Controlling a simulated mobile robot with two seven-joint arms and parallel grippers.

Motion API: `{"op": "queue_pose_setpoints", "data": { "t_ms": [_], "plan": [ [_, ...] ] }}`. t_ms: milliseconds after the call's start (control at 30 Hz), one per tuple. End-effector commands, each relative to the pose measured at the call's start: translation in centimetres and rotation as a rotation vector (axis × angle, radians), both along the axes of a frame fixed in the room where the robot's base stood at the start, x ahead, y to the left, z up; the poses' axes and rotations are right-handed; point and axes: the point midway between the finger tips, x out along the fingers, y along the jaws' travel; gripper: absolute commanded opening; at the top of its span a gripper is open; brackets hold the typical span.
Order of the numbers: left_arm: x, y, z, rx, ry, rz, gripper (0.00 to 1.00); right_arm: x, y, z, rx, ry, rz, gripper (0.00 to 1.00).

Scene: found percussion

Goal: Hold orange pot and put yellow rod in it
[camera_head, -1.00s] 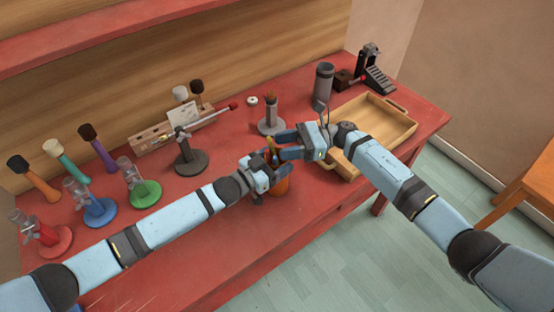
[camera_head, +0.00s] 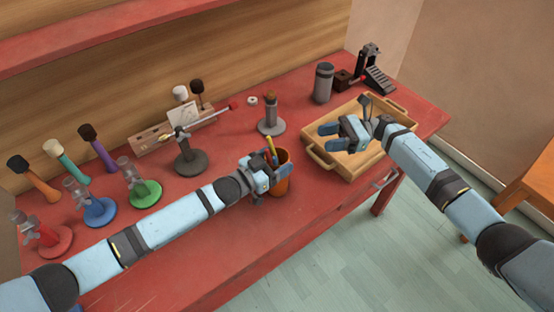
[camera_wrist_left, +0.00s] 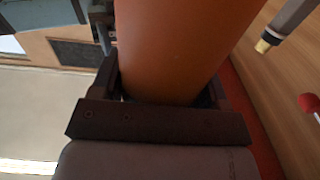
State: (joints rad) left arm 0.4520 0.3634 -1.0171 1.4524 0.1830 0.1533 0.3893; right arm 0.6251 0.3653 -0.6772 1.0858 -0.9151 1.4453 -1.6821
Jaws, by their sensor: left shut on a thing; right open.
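The orange pot (camera_head: 283,180) stands on the red table near its front edge, and it fills the middle of the left wrist view (camera_wrist_left: 175,45). My left gripper (camera_head: 265,176) is shut on the pot from its left side. A yellow rod (camera_head: 271,146) sticks up out of the pot's mouth, tilted to the left, with a blue piece beside it. Their lower ends are hidden inside the pot. My right gripper (camera_head: 330,137) is open and empty, to the right of the pot and above the wooden tray (camera_head: 384,153).
Grey stands (camera_head: 190,162) and a second one with a brown top (camera_head: 271,122) are behind the pot. A grey cylinder (camera_head: 323,84) stands behind the tray. Coloured stands and mallets fill the left side. The table between pot and tray is clear.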

Motion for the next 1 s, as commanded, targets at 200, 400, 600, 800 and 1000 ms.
{"op": "queue_pose_setpoints", "data": {
  "t_ms": [200,400,600,800,1000],
  "plan": [
    [0.0,0.0,0.0,0.0,0.0,0.0,0.98,0.0,0.0,0.0,0.0,0.0,0.0,0.46],
    [0.0,0.0,0.0,0.0,0.0,0.0,0.98,0.0,0.0,0.0,0.0,0.0,0.0,0.46],
    [-0.8,1.2,-0.1,0.002,0.001,0.001,0.98,0.0,0.0,0.0,0.0,0.0,0.0,0.46],
    [-3.3,4.3,-0.1,0.002,0.002,0.0,0.98,0.0,0.0,0.0,0.0,0.0,0.0,0.46],
    [-5.8,7.5,-0.1,0.002,0.0,0.0,0.98,0.0,0.0,0.0,0.0,0.0,0.0,0.46]
  ]
}}
